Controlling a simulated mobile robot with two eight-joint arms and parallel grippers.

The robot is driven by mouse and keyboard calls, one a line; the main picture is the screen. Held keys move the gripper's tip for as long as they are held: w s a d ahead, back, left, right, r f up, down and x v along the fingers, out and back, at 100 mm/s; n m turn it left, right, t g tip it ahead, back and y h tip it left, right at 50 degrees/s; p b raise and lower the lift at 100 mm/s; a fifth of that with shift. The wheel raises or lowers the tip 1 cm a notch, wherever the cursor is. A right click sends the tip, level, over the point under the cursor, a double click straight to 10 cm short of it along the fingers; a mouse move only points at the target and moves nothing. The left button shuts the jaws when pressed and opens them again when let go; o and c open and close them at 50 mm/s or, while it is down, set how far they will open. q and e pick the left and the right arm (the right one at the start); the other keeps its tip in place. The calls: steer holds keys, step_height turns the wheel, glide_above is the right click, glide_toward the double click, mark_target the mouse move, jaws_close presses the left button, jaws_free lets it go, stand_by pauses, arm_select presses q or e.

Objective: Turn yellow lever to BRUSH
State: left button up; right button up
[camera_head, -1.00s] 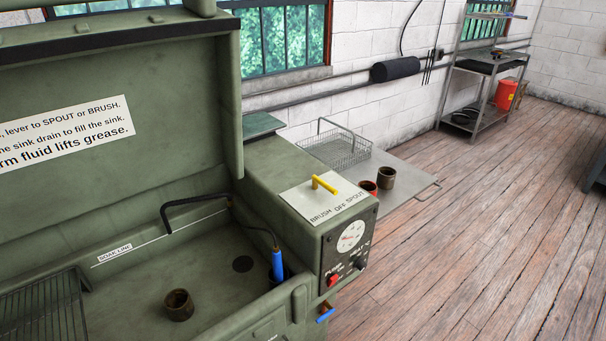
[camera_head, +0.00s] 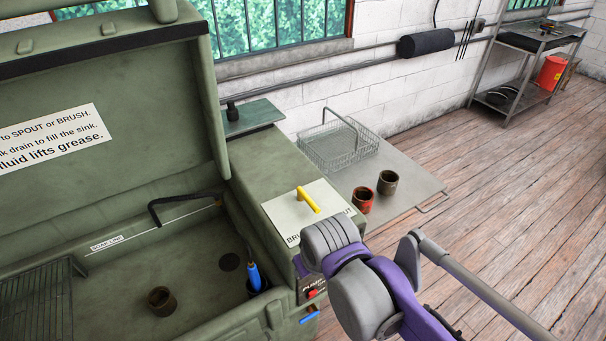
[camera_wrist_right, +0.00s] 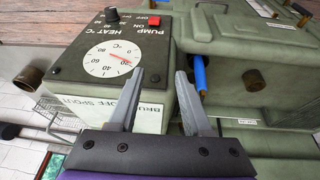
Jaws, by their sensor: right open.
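The yellow lever (camera_head: 308,200) stands on a white label plate (camera_head: 283,210) on top of the green washer's control box. Its handle slants toward the plate's front edge, roughly at its middle, where OFF sits; the arm hides part of the lettering. In the right wrist view the plate's edge shows BRU, OFF and SPOUT (camera_wrist_right: 120,108), and the lever is not visible. My right gripper (camera_wrist_right: 166,76) is open and empty, in front of the box's control face. In the head view my right arm covers that area and hides the fingers. My left gripper is not in view.
The dial (camera_wrist_right: 110,60), red pump switch (camera_wrist_right: 154,22) and heat knob (camera_wrist_right: 112,15) are on the box's front. A blue brush (camera_head: 254,277) stands in the sink.

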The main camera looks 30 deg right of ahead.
steer(key=w+d+r+g+h, duration=0.1)
steer(key=w+d+r+g, duration=0.1)
steer(key=w+r, duration=0.8)
steer(key=g, duration=0.2)
glide_toward(310, 201)
steer(key=shift+h, duration=0.3)
steer(key=f, duration=0.5)
steer(key=d+f, duration=0.1)
steer(key=f, duration=0.2)
steer(key=shift+b, duration=0.35)
steer(key=shift+c, duration=0.2)
jaws_close()
